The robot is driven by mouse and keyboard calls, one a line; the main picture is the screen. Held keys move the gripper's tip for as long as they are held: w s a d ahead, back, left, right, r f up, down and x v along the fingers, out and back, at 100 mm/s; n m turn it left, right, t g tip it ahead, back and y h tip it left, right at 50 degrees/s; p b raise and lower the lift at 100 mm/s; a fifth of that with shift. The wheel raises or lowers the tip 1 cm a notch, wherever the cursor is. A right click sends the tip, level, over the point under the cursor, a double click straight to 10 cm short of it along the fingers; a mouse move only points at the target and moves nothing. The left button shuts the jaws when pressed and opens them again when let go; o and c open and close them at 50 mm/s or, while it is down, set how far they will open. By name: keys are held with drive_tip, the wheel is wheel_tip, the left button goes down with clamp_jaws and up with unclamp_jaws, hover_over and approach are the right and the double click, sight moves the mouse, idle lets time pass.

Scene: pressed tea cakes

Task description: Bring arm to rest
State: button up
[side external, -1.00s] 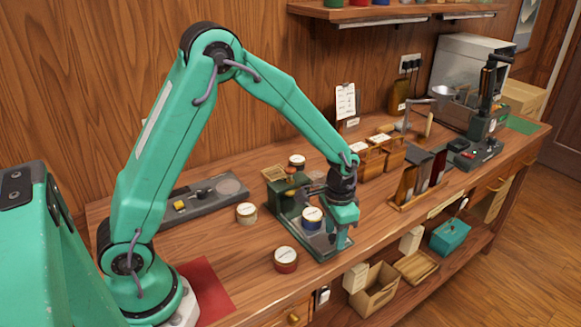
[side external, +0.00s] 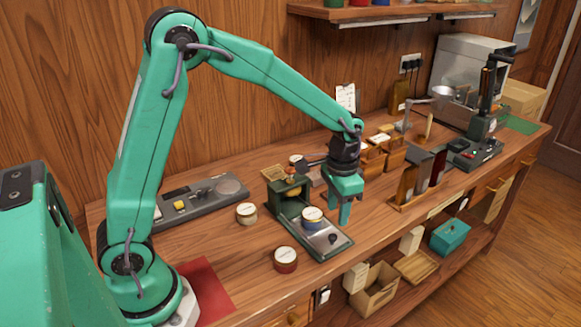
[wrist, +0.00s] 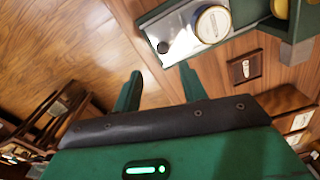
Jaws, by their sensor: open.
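My gripper (side external: 339,214) is open and empty, raised above the bench with its fingers pointing down. It is to the right of a dark green press-like stand (side external: 322,240) with a metal plate. A blue tin with a pale lid (side external: 312,217) sits on that plate, apart from my fingers. In the wrist view my two fingers (wrist: 160,72) are spread with nothing between them. The tin (wrist: 213,24) and plate (wrist: 176,38) show beyond them at the top.
A red tin (side external: 285,260) and a cream tin (side external: 246,213) stand on the bench near the stand. A grey device (side external: 200,198) lies behind. A wooden rack (side external: 418,198) and wooden boxes (side external: 372,160) are to the right. A red mat (side external: 210,285) lies near my base.

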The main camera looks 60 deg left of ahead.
drive_tip(key=shift+r, duration=0.15)
drive_tip(key=s+a+r+n+t, duration=0.1)
drive_tip(key=s+a+r+t, duration=0.1)
drive_tip(key=s+r, duration=0.5)
drive_tip(key=s+a+r+n+t, duration=0.2)
drive_tip(key=s+r, duration=0.4)
drive_tip(key=s, duration=0.7)
drive_tip(key=shift+a+r+t, duration=0.35)
drive_tip(key=shift+a+t, duration=0.1)
drive_tip(key=shift+t, duration=0.35)
